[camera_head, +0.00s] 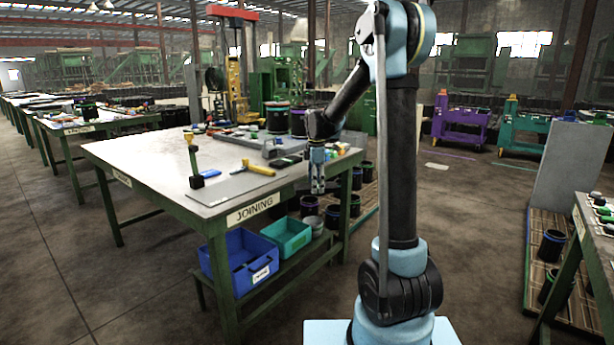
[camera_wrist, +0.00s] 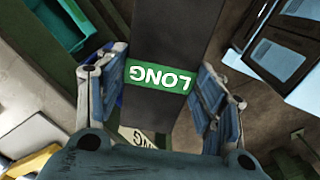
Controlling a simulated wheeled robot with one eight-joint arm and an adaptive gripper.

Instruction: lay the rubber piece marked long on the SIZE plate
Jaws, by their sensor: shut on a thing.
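The rubber piece marked LONG (camera_wrist: 165,35) is a dark strip with a green label, seen in the wrist view between the two fingers. My gripper (camera_wrist: 165,95) is shut on it. In the head view my gripper (camera_head: 318,188) points down beside the right end of the JOINING table's front edge; the held piece is hard to make out there. A thin grey plate (camera_head: 225,192) lies on the near part of the table. I cannot read the word SIZE on anything.
The JOINING table (camera_head: 150,160) has a yellow-handled tool (camera_head: 258,168), a small post (camera_head: 194,160) and clutter at the back. A blue bin (camera_head: 240,268) and a teal bin (camera_head: 287,238) sit on its lower shelf. Open floor lies to the right.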

